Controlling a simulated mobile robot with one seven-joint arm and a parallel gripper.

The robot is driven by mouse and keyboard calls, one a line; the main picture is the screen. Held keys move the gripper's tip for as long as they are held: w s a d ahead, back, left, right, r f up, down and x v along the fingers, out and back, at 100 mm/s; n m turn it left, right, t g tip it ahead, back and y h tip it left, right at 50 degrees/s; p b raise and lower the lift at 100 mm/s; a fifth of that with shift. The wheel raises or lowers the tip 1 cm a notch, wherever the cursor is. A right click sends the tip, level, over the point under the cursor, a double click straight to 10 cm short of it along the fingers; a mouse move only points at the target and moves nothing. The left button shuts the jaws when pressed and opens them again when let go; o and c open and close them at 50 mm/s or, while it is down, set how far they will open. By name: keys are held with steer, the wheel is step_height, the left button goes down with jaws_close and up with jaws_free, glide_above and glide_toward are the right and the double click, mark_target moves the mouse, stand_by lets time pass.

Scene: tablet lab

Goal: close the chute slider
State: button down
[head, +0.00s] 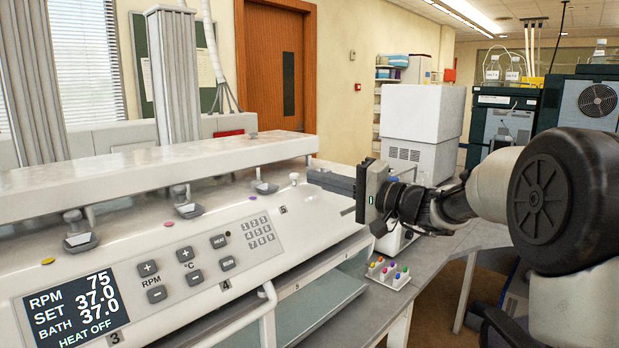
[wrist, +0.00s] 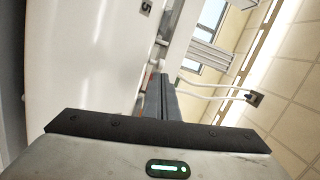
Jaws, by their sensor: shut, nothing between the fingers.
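The white tablet machine (head: 240,250) fills the left and middle of the head view. Along its sloped top sit small grey slider-like pieces, one at the left (head: 80,238), one in the middle (head: 188,207) and one further right (head: 265,186). A white round knob (head: 294,178) stands near the right end. I cannot tell which piece is the chute slider. My gripper (head: 312,176) is shut and empty, pointing left, its tips close to the right of the knob. In the wrist view its fingers (wrist: 160,80) lie together beside the white machine; contact is unclear.
A raised white ledge (head: 160,160) runs behind the slider pieces. A small rack with coloured caps (head: 388,274) stands on the grey bench below my gripper. A white boxy instrument (head: 423,115) stands behind my gripper. A display (head: 70,308) reads HEAT OFF.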

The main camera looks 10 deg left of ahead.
steer(key=r+v, duration=0.1)
steer(key=v, duration=1.2)
steer(key=shift+d+f+b, duration=0.35)
steer(key=shift+f+b, duration=0.1)
steer(key=s+a+f+n+g+h+p, duration=0.2)
steer(key=s+a+f+g+h+p, duration=0.1)
steer(key=s, duration=0.6)
steer(key=s+a+f+n+g+h+p, duration=0.2)
steer(key=s+a+f+g+h+p, duration=0.15)
steer(key=s, duration=0.45)
steer(key=s+d+r+t+h+p, duration=0.2)
steer(key=s+d+h+p, duration=0.3)
steer(key=s+d+h, duration=0.5)
steer(key=s+d+t, duration=0.1)
steer(key=s+d, duration=0.2)
